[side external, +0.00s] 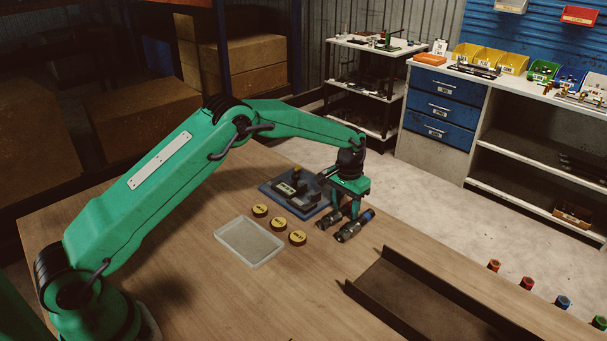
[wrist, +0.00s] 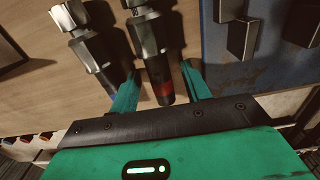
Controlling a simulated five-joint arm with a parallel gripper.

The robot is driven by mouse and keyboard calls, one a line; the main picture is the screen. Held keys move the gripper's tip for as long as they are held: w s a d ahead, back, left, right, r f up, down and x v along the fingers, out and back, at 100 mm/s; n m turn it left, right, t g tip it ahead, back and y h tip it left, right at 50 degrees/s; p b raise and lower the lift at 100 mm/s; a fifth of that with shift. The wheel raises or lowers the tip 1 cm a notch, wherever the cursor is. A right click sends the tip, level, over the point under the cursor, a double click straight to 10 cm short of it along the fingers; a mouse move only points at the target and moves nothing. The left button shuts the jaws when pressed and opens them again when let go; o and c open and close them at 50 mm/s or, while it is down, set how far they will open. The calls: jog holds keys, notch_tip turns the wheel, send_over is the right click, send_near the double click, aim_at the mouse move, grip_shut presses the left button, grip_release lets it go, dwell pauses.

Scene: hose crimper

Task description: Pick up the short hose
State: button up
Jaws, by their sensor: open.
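Two dark hoses with metal fittings lie side by side on the wooden table. One has a red band (wrist: 163,90) and lies between my open gripper's (wrist: 160,80) two green fingers in the wrist view; no contact is clear. In the side view this hose (side external: 327,221) is partly hidden by my gripper (side external: 347,205), which points down over it. The other hose (side external: 352,228) has a blue end and lies outside the fingers, to the left in the wrist view (wrist: 95,50). I cannot tell for sure which hose is the short one.
A blue-based crimping device (side external: 290,190) stands just behind the hoses. Several yellow-topped round pieces (side external: 279,223) and a clear shallow tray (side external: 248,258) lie left of them. A brown channel-shaped tray (side external: 410,300) lies front right.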

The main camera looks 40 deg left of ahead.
aim_at(347, 210)
dwell(0.4)
jog(key=c, duration=1)
grip_shut()
jog(key=shift+r, duration=0.1)
jog(key=shift+r, duration=0.35)
jog(key=r, duration=0.3)
jog(key=shift+s+d+r, duration=0.2)
jog(key=shift+d+r, duration=0.2)
jog(key=s+d+r, duration=0.6)
jog(key=d, duration=0.2)
jog(key=shift+s+d+r, duration=0.15)
jog(key=shift+d+r, duration=0.05)
jog(key=shift+d, duration=0.2)
jog(key=shift+a, duration=0.1)
